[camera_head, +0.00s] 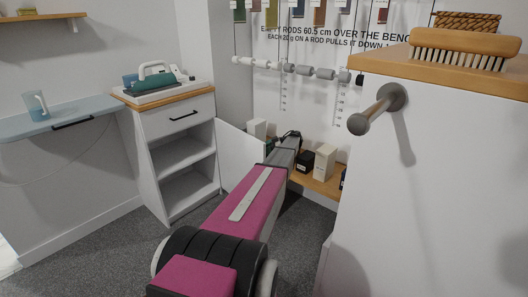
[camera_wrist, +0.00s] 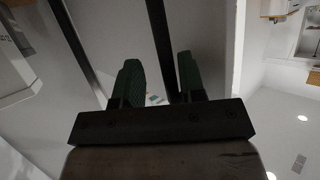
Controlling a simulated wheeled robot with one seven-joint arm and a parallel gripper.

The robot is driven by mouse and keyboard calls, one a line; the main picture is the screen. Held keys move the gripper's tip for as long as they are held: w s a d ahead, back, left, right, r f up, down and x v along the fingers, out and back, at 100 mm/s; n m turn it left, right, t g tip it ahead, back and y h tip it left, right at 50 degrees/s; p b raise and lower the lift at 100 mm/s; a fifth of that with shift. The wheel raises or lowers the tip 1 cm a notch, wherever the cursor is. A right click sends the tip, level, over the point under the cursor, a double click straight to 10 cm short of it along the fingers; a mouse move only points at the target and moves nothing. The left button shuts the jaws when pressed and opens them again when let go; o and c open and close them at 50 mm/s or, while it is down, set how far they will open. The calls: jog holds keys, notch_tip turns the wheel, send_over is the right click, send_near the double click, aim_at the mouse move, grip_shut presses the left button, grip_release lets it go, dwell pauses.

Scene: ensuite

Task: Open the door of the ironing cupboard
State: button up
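My gripper (camera_wrist: 158,72) has two green-padded fingers, set apart with a visible gap. A dark upright bar (camera_wrist: 160,40) shows between the fingers; I cannot tell whether it touches either one or is a handle. Pale flat panels lie around the bar. In the head view my arm reaches away toward the back wall, and my gripper (camera_head: 291,138) is small, dark and partly hidden at its end. A white upright panel (camera_head: 238,155) stands just left of the arm, beside a low wooden shelf (camera_head: 320,182). It may be the cupboard door, but no label shows this.
A white cabinet (camera_head: 180,130) with a drawer and open shelves carries a green iron (camera_head: 155,78). A blue board (camera_head: 60,118) with a mug (camera_head: 36,105) is at left. A tall white unit (camera_head: 430,180) with a round peg (camera_head: 375,112) crowds the right. Boxes (camera_head: 324,161) stand on the shelf.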

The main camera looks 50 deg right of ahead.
jog(key=shift+s+d+r, duration=0.1)
jog(key=shift+s+d, duration=0.4)
jog(key=shift+d, duration=0.3)
jog(key=shift+s+d+f, duration=0.1)
jog(key=shift+s+d, duration=0.4)
jog(key=shift+d, duration=0.3)
jog(key=shift+s+d+r, duration=0.1)
jog(key=shift+s+d, duration=0.4)
jog(key=shift+d, duration=0.3)
